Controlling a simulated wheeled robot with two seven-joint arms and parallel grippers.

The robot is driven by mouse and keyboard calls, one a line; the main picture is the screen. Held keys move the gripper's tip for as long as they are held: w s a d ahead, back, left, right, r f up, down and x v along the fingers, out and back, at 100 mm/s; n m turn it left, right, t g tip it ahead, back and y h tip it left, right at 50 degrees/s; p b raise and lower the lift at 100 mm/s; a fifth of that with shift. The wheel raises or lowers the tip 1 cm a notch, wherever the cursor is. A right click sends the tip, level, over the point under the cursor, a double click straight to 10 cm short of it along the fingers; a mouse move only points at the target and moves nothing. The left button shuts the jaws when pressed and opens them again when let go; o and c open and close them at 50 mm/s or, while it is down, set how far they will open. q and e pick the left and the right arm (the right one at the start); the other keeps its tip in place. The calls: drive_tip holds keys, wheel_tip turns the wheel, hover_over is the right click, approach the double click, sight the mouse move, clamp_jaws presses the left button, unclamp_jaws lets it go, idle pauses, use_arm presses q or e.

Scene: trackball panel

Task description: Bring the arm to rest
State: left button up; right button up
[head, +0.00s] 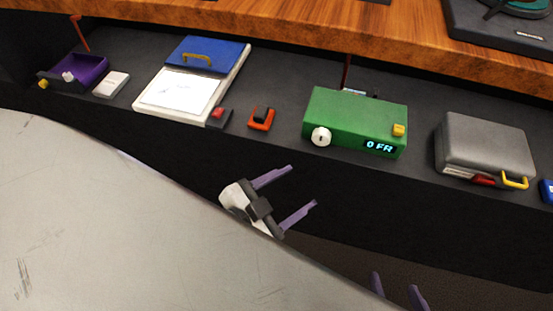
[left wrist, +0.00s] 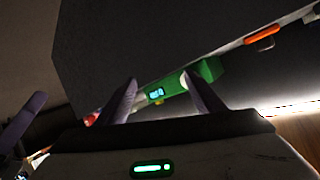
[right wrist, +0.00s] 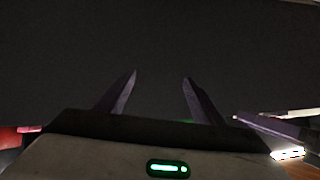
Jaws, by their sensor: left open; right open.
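My left gripper (head: 300,193) is open and empty in the head view, its purple fingers apart in front of the dark shelf front. Its fingers also show in the left wrist view (left wrist: 165,98), with the green box beyond them. My right gripper (head: 396,291) shows only as two purple fingertips at the bottom edge of the head view. In the right wrist view its fingers (right wrist: 158,92) are apart, with nothing between them but a dark surface.
On the dark shelf stand a purple tray (head: 80,76), a white box with a blue lid (head: 207,55), an orange switch (head: 261,119), a green box with a display (head: 353,115) and a grey case (head: 485,145). A wooden board (head: 300,27) lies behind. Space before the shelf is clear.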

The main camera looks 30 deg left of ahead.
use_arm(q)
drive_tip(key=s+f+n+g, duration=0.3)
drive_tip(key=s+f+n, duration=0.3)
drive_tip(key=s+f, duration=0.1)
wheel_tip(320, 180, up, 10)
drive_tip(key=a+m+g+y+p, duration=0.1)
drive_tip(key=a+p, duration=0.1)
drive_tip(key=p, duration=1.5)
drive_tip(key=shift+f, duration=0.15)
use_arm(e)
wheel_tip(320, 180, up, 10)
drive_tip(key=d, duration=0.1)
drive_tip(key=shift+s+d+n+g+h, duration=0.3)
drive_tip(key=shift+s+d+g+h, duration=0.05)
drive_tip(key=shift+g+h, duration=0.05)
use_arm(q)
drive_tip(key=shift+f, duration=0.1)
use_arm(e)
drive_tip(key=shift+f, duration=0.15)
